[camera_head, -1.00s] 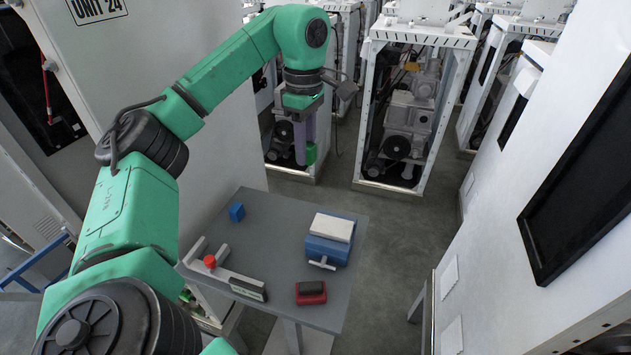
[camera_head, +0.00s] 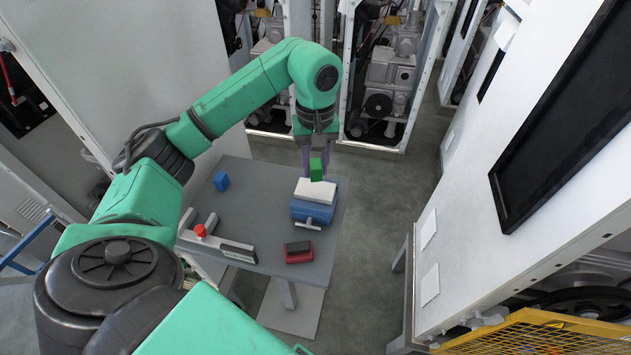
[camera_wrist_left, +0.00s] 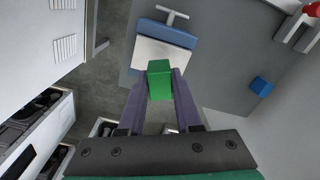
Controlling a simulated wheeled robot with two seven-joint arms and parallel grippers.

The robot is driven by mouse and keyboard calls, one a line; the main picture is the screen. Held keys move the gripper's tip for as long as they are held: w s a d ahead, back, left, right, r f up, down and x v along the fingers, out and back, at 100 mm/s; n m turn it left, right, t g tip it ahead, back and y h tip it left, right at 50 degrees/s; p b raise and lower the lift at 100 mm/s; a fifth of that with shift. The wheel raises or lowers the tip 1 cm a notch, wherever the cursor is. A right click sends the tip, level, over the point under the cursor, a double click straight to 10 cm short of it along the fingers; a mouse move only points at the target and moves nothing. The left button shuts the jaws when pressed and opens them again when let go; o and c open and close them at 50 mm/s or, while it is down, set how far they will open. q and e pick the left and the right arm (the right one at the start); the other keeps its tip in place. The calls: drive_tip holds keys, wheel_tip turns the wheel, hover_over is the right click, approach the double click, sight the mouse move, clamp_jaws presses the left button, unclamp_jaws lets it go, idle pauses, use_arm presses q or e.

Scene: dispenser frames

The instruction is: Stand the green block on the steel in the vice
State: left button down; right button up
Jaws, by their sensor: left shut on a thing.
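The green block (camera_head: 316,168) is held between the purple fingers of my left gripper (camera_head: 318,160). In the left wrist view the green block (camera_wrist_left: 159,80) sits between the fingertips of my left gripper (camera_wrist_left: 160,88). The blue vice (camera_head: 313,211) stands on the grey table with the pale steel piece (camera_head: 316,191) on top in its jaws. The block appears over the back part of the steel in the head view; I cannot tell whether it touches. The steel (camera_wrist_left: 146,51) and the vice (camera_wrist_left: 163,31) also show in the left wrist view. My right gripper is not seen.
The grey table (camera_head: 262,220) also bears a blue block (camera_head: 221,181), a red-and-black item (camera_head: 298,252) and a grey angled bar with a red knob (camera_head: 200,230). A white cabinet (camera_head: 470,190) stands to the right. Machine racks stand behind the table.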

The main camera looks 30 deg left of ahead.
sight(315, 179)
use_arm(q)
wheel_tip(315, 179, down, 4)
drive_tip(key=shift+s+r+p, duration=0.1)
drive_tip(key=shift+p, duration=0.4)
drive_tip(key=shift+f+b, duration=0.35)
drive_tip(key=shift+f, duration=0.05)
drive_tip(key=c, duration=0.6)
unclamp_jaws()
drive_tip(key=shift+r, duration=0.1)
drive_tip(key=shift+r, duration=0.1)
wheel_tip(315, 179, up, 6)
drive_tip(key=shift+f+b, duration=0.2)
drive_tip(key=shift+b, duration=0.5)
wheel_tip(315, 179, up, 6)
drive_tip(key=shift+p, duration=0.85)
drive_tip(key=shift+r, duration=0.3)
